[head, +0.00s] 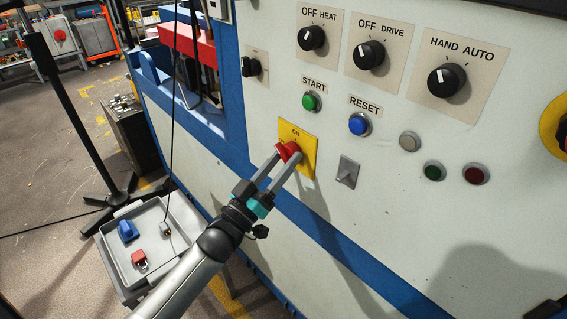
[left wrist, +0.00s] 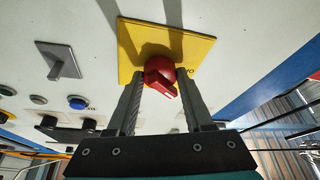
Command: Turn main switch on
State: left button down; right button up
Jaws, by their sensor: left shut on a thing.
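The main switch is a red rotary knob (head: 288,151) on a yellow plate (head: 308,160) marked ON, on the white machine panel. In the left wrist view, the red knob (left wrist: 160,74) sits on the yellow plate (left wrist: 190,50), with its grip bar pointing down and slightly right. My left gripper (head: 285,158) comes from below left, and its two fingers are shut on the red knob. In the left wrist view, the left gripper's fingertips (left wrist: 160,76) stand on both sides of the knob. My right gripper is not in view.
Above the plate are a green START button (head: 311,102) and a blue RESET button (head: 359,124). A grey lever switch (head: 348,172) is close on the right. A grey tray (head: 188,217) with a blue piece and a red padlock stands below left.

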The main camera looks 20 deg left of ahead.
pick_arm(q)
jog(key=m+h, duration=0.1)
jog(key=m, duration=0.2)
jog(key=m+g+h, duration=0.1)
jog(key=m+h, duration=0.2)
jog(key=m, duration=0.2)
jog(key=shift+w+a+m+b, duration=0.1)
jog(key=shift+a+m+b, duration=0.2)
jog(key=shift+b, duration=0.1)
jog(key=shift+w+r+m+g+h, duration=0.1)
jog(key=shift+m+g+h, duration=0.6)
jog(key=shift+m, duration=0.9)
jog(key=shift+m+g+h, duration=0.6)
jog(key=shift+m+h, duration=0.1)
jog(key=shift+m, duration=0.9)
jog(key=shift+a+m, duration=0.1)
jog(key=shift+m, duration=0.2)
jog(key=shift+c, duration=1.4)
grip_release()
jog(key=v, duration=1.5)
jog(key=shift+a, duration=0.1)
